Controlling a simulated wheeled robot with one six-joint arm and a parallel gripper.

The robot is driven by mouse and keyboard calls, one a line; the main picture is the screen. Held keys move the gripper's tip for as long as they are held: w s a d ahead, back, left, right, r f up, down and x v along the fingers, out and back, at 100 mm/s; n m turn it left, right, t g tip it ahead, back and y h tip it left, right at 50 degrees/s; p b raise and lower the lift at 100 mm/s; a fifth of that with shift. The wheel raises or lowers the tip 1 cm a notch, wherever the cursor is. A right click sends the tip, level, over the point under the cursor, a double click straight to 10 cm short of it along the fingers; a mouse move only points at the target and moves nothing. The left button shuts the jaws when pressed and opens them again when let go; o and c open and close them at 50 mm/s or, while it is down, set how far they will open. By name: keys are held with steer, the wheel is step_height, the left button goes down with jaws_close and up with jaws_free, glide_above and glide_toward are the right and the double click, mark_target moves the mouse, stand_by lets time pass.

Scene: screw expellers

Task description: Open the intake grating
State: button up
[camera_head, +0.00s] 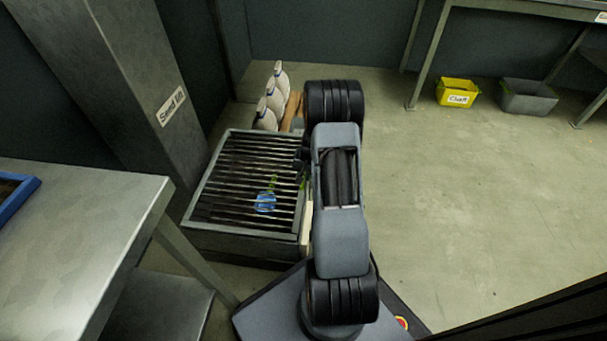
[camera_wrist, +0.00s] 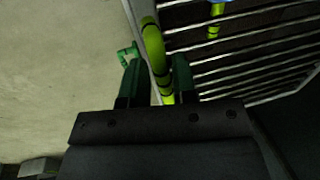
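The intake grating (camera_head: 235,165) is a frame of dark parallel bars lying flat over a box-shaped intake (camera_head: 240,243). Its bars also show in the wrist view (camera_wrist: 245,45). A yellow-green curved handle (camera_wrist: 153,45) stands at the grating's edge; in the head view my arm mostly hides it. My gripper (camera_wrist: 158,75) has its green fingers on either side of the handle's near end. A gap shows between the left finger and the handle, so the fingers look open. Contact is not clear. A blue and yellow-green object (camera_head: 265,202) shows beneath the bars.
A grey column labelled Seed lift (camera_head: 160,90) stands left of the intake. A metal table (camera_head: 75,250) is at the near left. A yellow Chaff bin (camera_head: 457,92) and grey bin (camera_head: 528,97) sit far right. The right floor is clear.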

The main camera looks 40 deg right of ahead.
jaws_close()
